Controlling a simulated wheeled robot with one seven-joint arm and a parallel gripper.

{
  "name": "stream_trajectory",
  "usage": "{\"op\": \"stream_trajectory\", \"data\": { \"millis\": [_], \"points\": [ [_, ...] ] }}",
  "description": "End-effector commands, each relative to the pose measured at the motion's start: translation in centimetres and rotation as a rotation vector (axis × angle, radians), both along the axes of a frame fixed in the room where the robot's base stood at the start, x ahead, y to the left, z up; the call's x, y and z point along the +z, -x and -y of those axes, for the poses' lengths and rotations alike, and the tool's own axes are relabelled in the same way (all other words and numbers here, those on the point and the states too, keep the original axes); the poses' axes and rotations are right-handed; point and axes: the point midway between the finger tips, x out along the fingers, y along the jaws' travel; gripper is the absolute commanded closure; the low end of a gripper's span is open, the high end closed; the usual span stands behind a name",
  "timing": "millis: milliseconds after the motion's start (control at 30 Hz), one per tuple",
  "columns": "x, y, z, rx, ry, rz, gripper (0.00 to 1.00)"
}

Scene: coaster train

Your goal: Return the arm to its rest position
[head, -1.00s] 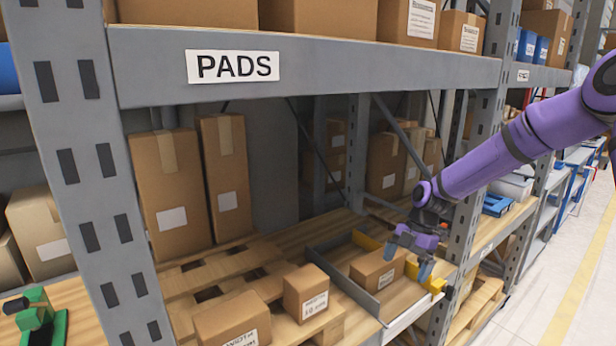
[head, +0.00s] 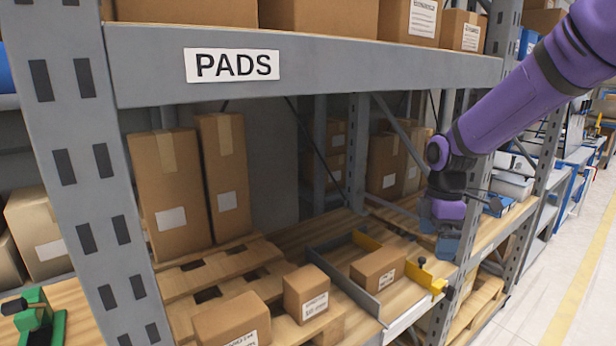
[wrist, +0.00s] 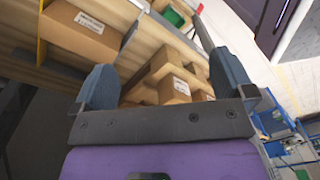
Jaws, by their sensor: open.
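My gripper (head: 447,243) hangs at the end of my purple arm at the right of the head view, at the front edge of the shelf. It is just right of the yellow stop of the grey-sided bay. In the wrist view my gripper (wrist: 165,85) shows its two blue-grey fingers spread apart with nothing held between them. A small labelled carton (head: 377,268) lies in the bay, clear of my gripper. It appears to be the carton (wrist: 82,28) at the upper left of the wrist view.
A grey upright (head: 462,215) stands close to my gripper. The PADS beam (head: 330,72) runs above the bay. Cartons (head: 306,292) stand on a wooden pallet (head: 215,265) to the left. The aisle floor (head: 570,250) at the right is clear.

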Motion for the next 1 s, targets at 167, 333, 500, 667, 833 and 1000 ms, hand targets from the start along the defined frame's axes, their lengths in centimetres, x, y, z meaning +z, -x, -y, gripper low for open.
{"op": "stream_trajectory", "data": {
  "millis": [167, 333, 500, 667, 833, 1000],
  "points": [
    [4.0, 3.4, 0.5, -0.218, 0.057, 0.076, 0.0],
    [7.2, 6.9, 1.0, -0.438, 0.076, 0.152, 0.0],
    [10.0, 10.7, 1.5, -0.661, 0.06, 0.231, 0.0],
    [12.0, 14.4, 2.0, -0.868, 0.015, 0.299, 0.0],
    [13.4, 18.4, 2.6, -1.087, -0.066, 0.357, 0.0],
    [14.2, 22.1, 3.1, -1.287, -0.171, 0.389, 0.0]
  ]
}}
